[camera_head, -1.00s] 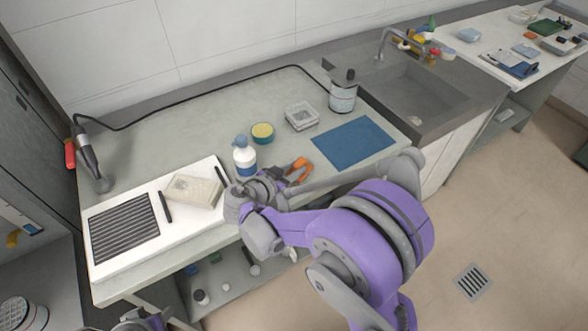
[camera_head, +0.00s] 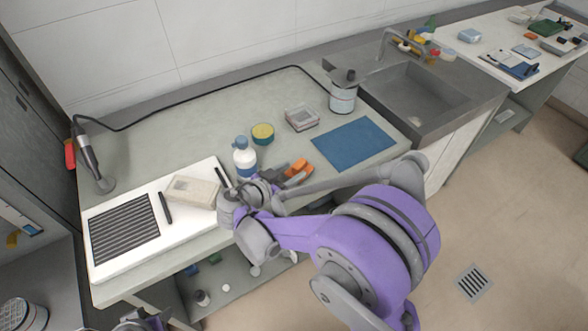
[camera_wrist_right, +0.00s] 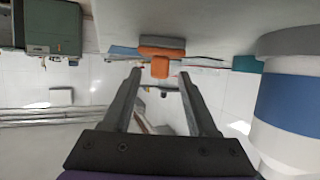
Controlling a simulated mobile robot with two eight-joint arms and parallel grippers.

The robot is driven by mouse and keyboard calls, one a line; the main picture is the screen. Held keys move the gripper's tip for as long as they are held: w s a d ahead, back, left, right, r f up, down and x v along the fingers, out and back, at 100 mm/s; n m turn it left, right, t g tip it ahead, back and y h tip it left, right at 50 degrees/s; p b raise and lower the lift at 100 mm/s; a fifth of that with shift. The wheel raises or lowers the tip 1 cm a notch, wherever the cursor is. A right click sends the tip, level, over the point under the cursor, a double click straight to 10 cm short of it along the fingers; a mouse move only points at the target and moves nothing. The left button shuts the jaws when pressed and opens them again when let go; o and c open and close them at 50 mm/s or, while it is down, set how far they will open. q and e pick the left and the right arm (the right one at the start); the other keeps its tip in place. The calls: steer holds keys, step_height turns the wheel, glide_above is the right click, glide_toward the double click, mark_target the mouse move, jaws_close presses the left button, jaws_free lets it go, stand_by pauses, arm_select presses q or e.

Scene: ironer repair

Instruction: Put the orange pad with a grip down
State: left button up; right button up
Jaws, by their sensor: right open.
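The orange pad with a grip (camera_head: 298,168) rests on the bench near its front edge, just left of the blue mat (camera_head: 346,144). In the right wrist view the pad (camera_wrist_right: 162,42) lies just beyond the fingertips, its block-like grip (camera_wrist_right: 160,68) facing the gap. My right gripper (camera_head: 279,184) is beside the pad's near left side, partly hidden by its own wrist. In the wrist view the fingers (camera_wrist_right: 161,74) are apart with nothing clamped between them. Only a scrap of my left arm shows at the bottom edge; its jaws are not visible.
A white bottle with a blue label (camera_head: 244,160) stands close to the right gripper. A yellow-green sponge (camera_head: 262,132), a clear box (camera_head: 301,118) and a white canister (camera_head: 343,95) stand behind. A white board (camera_head: 108,260) fills the bench's left. The blue mat is bare.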

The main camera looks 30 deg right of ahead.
steer(key=v, duration=0.9)
steer(key=shift+s+a+r, duration=0.15)
steer(key=shift+s+a, duration=0.1)
steer(key=shift+s, duration=0.05)
steer(key=s+d+f+n+g+y, duration=0.2)
steer(key=s+d+f+n+y, duration=0.1)
steer(key=s+d+n+y, duration=0.3)
steer(key=s+a+f+n+y, duration=0.1)
steer(key=s+a+n+y, duration=0.1)
steer(key=s, duration=0.3)
steer(key=s+a+f+n+t+y, duration=0.1)
steer(key=s+a+n+y, duration=0.1)
steer(key=s+n+y, duration=0.2)
steer(key=shift+s+n, duration=0.3)
steer(key=shift+s, duration=0.6)
steer(key=shift+w+r, duration=0.2)
steer(key=shift+r, duration=0.2)
